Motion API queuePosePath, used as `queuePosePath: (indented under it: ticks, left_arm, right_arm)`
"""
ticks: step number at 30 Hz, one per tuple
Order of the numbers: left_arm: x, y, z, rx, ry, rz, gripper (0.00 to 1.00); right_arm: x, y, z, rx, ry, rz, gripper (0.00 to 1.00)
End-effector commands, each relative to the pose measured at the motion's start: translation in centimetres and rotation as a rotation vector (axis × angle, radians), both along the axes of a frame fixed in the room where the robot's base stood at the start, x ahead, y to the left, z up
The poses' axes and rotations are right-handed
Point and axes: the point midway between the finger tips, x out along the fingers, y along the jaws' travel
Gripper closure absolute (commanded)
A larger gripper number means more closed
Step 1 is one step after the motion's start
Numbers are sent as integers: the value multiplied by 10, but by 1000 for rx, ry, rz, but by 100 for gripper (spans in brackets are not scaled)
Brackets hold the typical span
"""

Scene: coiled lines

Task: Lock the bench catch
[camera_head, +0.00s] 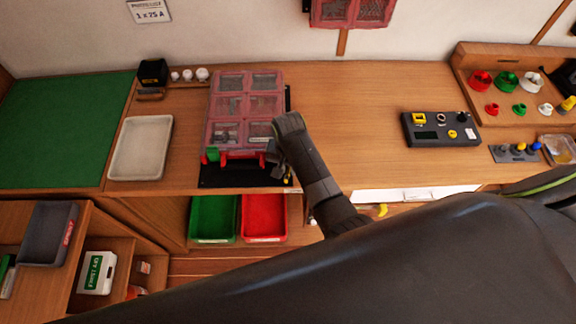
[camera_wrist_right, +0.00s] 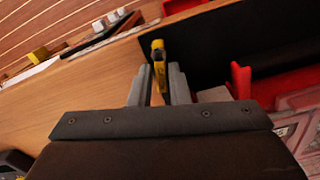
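The bench catch (camera_wrist_right: 158,60) is a small yellow lever at the front edge of the bench, beside a black mat. In the right wrist view it stands between the two fingers of my right gripper (camera_wrist_right: 159,82), which look closed in against its sides. In the head view my right gripper (camera_head: 280,165) is low over the bench's front edge, at the right front corner of a clear-lidded red case (camera_head: 243,107). The catch is mostly hidden there by the gripper, with a little yellow showing. My left gripper is not in view.
The red case sits on the black mat (camera_head: 215,176), close beside my right gripper. A pale tray (camera_head: 141,148) lies to the left. A dark control box (camera_head: 440,129) stands to the right, with clear bench between. Green (camera_head: 213,217) and red (camera_head: 264,217) bins sit below the bench edge.

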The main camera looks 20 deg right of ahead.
Motion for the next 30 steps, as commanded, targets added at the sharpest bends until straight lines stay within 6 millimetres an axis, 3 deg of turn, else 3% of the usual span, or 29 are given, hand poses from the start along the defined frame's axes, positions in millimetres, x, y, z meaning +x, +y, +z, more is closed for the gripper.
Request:
queuePosePath:
  ticks: [1, 3, 10, 21, 30]
  left_arm:
    - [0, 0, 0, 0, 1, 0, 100]
    - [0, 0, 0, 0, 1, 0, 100]
    - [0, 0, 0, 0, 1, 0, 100]
    - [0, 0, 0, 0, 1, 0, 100]
    - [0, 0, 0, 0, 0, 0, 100]
  right_arm:
    - [0, 0, 0, 0, 0, 0, 91]
    - [0, 0, 0, 0, 0, 0, 100]
    - [1, 0, 0, -1, -1, 21, 100]
    - [3, 6, 0, -2, -3, 248, 100]
    - [4, 6, 1, -1, -3, 262, 100]
